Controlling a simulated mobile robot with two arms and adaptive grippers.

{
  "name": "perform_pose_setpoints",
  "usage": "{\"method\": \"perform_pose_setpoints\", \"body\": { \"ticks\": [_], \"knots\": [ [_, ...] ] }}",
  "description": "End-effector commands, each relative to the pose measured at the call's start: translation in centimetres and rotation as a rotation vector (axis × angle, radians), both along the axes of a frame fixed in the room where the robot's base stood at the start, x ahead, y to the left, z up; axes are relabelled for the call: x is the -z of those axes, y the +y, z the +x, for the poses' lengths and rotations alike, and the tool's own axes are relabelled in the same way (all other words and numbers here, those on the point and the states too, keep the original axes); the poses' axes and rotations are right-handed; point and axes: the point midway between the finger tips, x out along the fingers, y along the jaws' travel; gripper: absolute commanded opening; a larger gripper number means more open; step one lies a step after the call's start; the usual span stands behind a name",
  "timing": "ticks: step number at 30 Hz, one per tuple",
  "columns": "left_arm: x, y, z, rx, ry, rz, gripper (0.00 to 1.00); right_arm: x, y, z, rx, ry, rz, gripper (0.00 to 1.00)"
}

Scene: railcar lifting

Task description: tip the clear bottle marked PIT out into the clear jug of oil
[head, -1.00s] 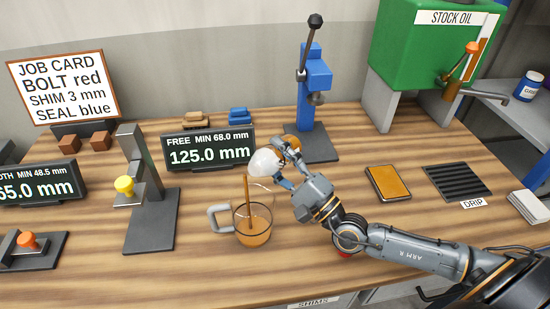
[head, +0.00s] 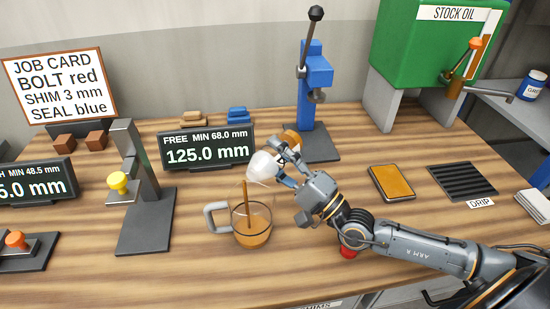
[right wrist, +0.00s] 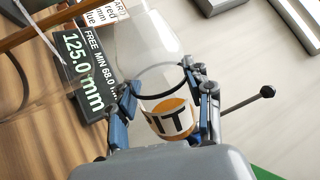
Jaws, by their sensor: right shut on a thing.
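My right gripper (head: 284,165) is shut on the PIT bottle (head: 264,165) and holds it tilted, mouth down to the left, above the jug. A brown stream (head: 246,205) runs from the bottle's mouth into the clear jug (head: 268,212). The jug stands upright on the bench, grey handle to the left, with amber oil (head: 252,238) in its lower part. My left gripper is not in view.
A grey stand with a yellow knob (head: 117,182) is left of the jug. A 125.0 mm display (head: 207,148) and a blue press (head: 315,90) stand behind. An orange pad (head: 391,182), a DRIP grate (head: 462,181) and the green STOCK OIL tank (head: 420,50) are right.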

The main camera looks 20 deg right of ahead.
Motion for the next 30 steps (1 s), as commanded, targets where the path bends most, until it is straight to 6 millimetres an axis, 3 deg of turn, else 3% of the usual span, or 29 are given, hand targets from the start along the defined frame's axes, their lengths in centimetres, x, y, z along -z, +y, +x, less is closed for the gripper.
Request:
{"method": "perform_pose_setpoints", "body": {
  "ticks": [8,30],
  "knots": [
    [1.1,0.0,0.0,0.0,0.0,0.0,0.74,0.3,0.0,0.0,0.0,-0.031,-0.051,0.16],
    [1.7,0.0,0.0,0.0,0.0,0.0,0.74,-1.0,0.3,-0.2,0.001,-0.094,-0.169,0.16]
  ]
}}
